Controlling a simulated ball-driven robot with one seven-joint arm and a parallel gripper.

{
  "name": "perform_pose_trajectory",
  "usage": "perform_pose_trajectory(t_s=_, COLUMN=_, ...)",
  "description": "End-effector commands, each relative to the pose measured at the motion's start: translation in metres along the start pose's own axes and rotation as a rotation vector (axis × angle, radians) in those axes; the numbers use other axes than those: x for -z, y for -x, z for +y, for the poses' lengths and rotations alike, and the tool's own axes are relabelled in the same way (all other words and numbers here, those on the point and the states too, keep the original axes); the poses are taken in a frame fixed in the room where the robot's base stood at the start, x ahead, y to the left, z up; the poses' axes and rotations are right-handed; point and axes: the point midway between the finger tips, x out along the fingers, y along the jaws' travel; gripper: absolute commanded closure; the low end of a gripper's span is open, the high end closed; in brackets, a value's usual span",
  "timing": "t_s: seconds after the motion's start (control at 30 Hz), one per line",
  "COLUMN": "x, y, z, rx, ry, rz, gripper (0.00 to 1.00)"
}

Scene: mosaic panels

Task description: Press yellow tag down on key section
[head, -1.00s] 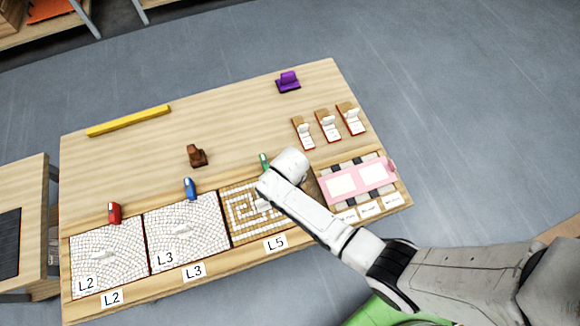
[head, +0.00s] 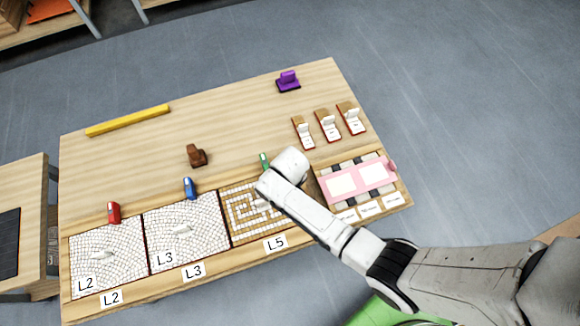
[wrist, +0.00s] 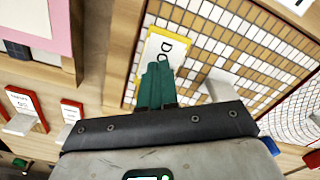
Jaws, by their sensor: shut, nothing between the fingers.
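The key section (head: 238,205) is the tan and white mosaic panel with a squared spiral, third from the left in the head view. It fills the upper right of the wrist view (wrist: 250,40). The yellow tag (wrist: 170,44), white-faced with a yellow border and partly hidden lettering, lies at this panel's edge. My gripper (wrist: 158,66) has its green fingers shut together, overlapping the lower part of the tag. The tips look to be at the tag's face; I cannot tell whether they press on it. In the head view my arm hides the tag and fingertips.
A white raised handle (wrist: 220,84) stands on the panel beside my fingers. The pink frame (head: 357,183) lies right of the panel, and upright red-edged cards (head: 328,125) stand behind it. Red (head: 114,212) and blue (head: 190,188) pieces stand behind the other panels.

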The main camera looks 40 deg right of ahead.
Motion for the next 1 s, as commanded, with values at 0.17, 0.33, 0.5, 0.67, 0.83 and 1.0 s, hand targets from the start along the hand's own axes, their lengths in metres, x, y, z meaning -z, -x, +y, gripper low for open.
perform_pose_trajectory(t_s=0.17, x=0.000, y=-0.004, z=0.000, rx=0.000, ry=0.000, rz=0.000, gripper=1.00)
perform_pose_trajectory(t_s=0.33, x=0.000, y=-0.007, z=0.000, rx=0.000, ry=0.000, rz=0.000, gripper=1.00)
perform_pose_trajectory(t_s=0.5, x=0.000, y=-0.010, z=0.000, rx=0.000, ry=0.000, rz=0.000, gripper=1.00)
perform_pose_trajectory(t_s=0.67, x=0.000, y=-0.013, z=0.000, rx=0.000, ry=0.000, rz=0.000, gripper=1.00)
perform_pose_trajectory(t_s=0.83, x=0.000, y=-0.012, z=0.000, rx=0.000, ry=0.000, rz=0.000, gripper=1.00)
perform_pose_trajectory(t_s=1.0, x=0.000, y=-0.012, z=0.000, rx=0.000, ry=0.000, rz=0.000, gripper=1.00)
